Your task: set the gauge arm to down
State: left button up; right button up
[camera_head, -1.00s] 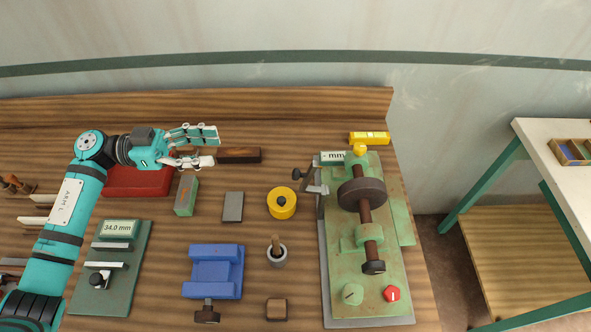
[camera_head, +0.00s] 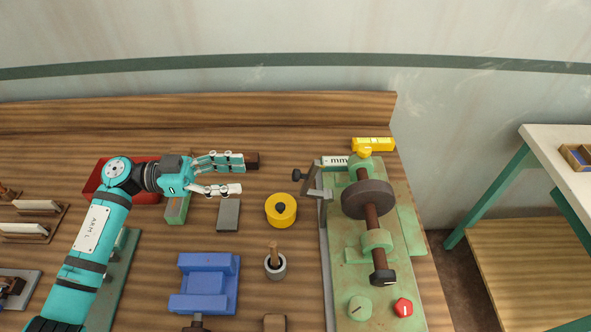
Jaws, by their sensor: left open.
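The green grinder-like machine (camera_head: 343,283) stands at the right of the bench, with a dark wheel (camera_head: 367,200) on a shaft. At its left edge is a grey gauge arm (camera_head: 311,180) with a black knob (camera_head: 298,175) sticking out to the left. The arm looks raised and tilted, beside a small white "mm" display (camera_head: 336,162), partly hidden. My left gripper (camera_head: 241,174) is open and empty, its fingers pointing right toward the gauge arm, with a clear gap to the knob. My right gripper is not in view.
A yellow round piece (camera_head: 281,210), a grey block (camera_head: 228,215) and a grey cup with a wooden handle (camera_head: 275,262) stand between. A blue vise (camera_head: 207,284) is in front. A red box (camera_head: 147,194) and green block (camera_head: 177,210) lie by my left arm. A yellow level (camera_head: 373,144) lies behind the machine.

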aim_at(296, 175)
pick_arm(q)
jog(key=d+p, duration=0.2)
jog(key=d, duration=1)
jog(key=shift+d+p, duration=0.3)
jog(key=shift+p, duration=0.1)
grip_shut()
